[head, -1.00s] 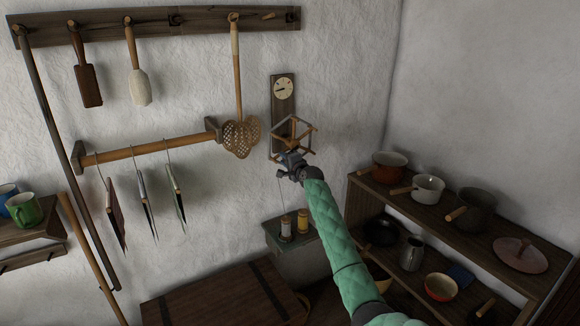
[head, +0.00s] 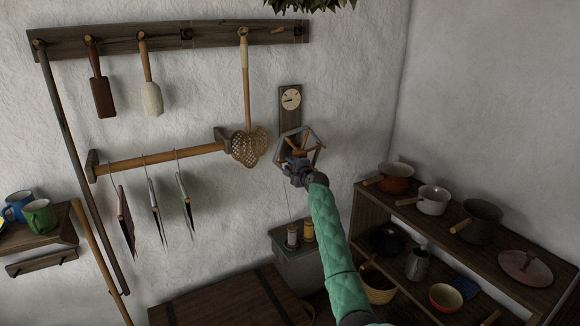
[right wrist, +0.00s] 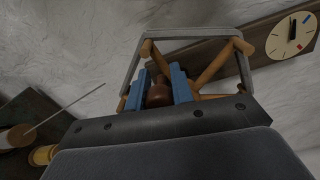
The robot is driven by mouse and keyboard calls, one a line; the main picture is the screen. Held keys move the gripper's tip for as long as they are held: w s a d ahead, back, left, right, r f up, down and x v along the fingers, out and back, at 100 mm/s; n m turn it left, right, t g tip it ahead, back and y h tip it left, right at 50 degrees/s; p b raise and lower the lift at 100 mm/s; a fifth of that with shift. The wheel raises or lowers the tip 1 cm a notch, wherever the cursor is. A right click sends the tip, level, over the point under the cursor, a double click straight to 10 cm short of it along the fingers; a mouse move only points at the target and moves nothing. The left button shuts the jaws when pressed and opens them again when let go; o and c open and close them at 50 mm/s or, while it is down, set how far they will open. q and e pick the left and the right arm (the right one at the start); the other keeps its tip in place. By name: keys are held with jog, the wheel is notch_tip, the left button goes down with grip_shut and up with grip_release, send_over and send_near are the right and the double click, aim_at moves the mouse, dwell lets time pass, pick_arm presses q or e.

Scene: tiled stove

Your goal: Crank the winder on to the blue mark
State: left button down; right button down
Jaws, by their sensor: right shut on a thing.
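The winder (head: 319,139), a frame of wooden bars, is mounted on a dark wall board (head: 290,121) under a pale round dial (head: 291,99). My right gripper (head: 298,167) is in front of the winder. In the right wrist view, its blue fingers are shut on a brown crank knob (right wrist: 159,92), with the winder's bars (right wrist: 214,64) behind. That view also shows the dial (right wrist: 293,36) at the upper right, with a black hand, a red mark and a small blue mark. The hand appears apart from the blue mark. My left gripper is out of view.
Thread spools (head: 308,231) stand on a small grey shelf (head: 283,247) below the winder. A woven beater (head: 250,147) hangs close to its left. A shelf unit with pots (head: 434,199) stands at the right. A wooden chest (head: 225,299) is below.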

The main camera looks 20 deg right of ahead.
jog(key=c, duration=1.2)
grip_release()
jog(key=shift+d, duration=0.1)
jog(key=shift+c, duration=0.2)
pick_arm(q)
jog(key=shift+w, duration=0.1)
pick_arm(e)
jog(key=shift+s+f, duration=0.15)
jog(key=shift+s, duration=0.3)
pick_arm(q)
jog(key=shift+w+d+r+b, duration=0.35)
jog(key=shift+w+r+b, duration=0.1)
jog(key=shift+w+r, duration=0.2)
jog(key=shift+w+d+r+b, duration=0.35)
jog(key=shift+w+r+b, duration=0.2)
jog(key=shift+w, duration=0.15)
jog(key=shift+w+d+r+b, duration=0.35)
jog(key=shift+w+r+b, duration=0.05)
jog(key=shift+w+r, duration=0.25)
pick_arm(e)
jog(key=s, duration=0.6)
jog(key=shift+s+d+r, duration=0.3)
jog(key=shift+s+d, duration=0.05)
jog(key=shift+s, duration=0.05)
jog(key=shift+o, duration=0.2)
